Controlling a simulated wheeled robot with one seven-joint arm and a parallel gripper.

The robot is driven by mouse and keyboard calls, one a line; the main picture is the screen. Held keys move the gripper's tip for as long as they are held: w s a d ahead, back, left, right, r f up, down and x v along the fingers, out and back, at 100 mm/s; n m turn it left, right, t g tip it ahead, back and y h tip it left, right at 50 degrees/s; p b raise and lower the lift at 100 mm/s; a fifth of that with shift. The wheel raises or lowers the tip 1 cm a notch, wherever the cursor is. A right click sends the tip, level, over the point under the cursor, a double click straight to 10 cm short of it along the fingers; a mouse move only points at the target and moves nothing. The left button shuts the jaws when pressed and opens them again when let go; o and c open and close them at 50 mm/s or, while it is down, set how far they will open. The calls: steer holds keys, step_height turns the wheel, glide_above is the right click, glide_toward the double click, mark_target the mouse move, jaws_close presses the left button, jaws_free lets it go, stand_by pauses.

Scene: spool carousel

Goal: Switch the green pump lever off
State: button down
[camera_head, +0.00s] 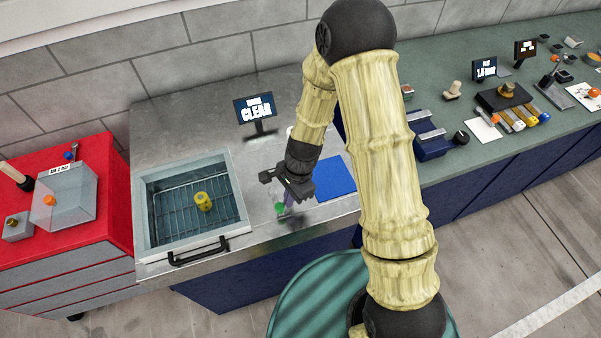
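A small green piece (280,208), which looks like the green pump lever, is on the steel counter just right of the wash basin. A purple part (289,197) shows just above it. My gripper (283,188) is over the purple part, above and very close to the green piece. Its two dark fingers look spread apart. Whether either finger touches the lever cannot be told. The lever's base and exact position are partly hidden by my gripper.
The basin (148,222) holds a wire rack and a yellow spool (203,202). A black handle (197,252) is on its front. A screen reading CLEAN (255,108) stands behind. A blue mat (337,180) lies right of my gripper. A red cabinet (112,215) stands left.

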stand_by(0.5)
steer(key=shift+w+d, duration=0.3)
steer(key=shift+d, duration=0.25)
steer(key=d, duration=0.1)
steer(key=w+d, duration=0.1)
steer(key=shift+w+d, duration=0.25)
steer(key=shift+d, duration=0.05)
steer(key=b+v, duration=0.1)
steer(key=v, duration=0.9)
steer(key=shift+s, duration=0.15)
steer(key=s+d+r+n+t+h, duration=0.1)
steer(key=s+d+r+n+t, duration=0.1)
steer(key=s+d+r+n, duration=0.1)
steer(key=s+d+r+n+t+h, duration=0.1)
steer(key=s+d+r+n+t, duration=0.1)
steer(key=s+d+r+n, duration=0.2)
steer(key=d+r+n, duration=0.2)
steer(key=d+n, duration=0.2)
steer(key=d, duration=0.1)
steer(key=shift+r, duration=0.1)
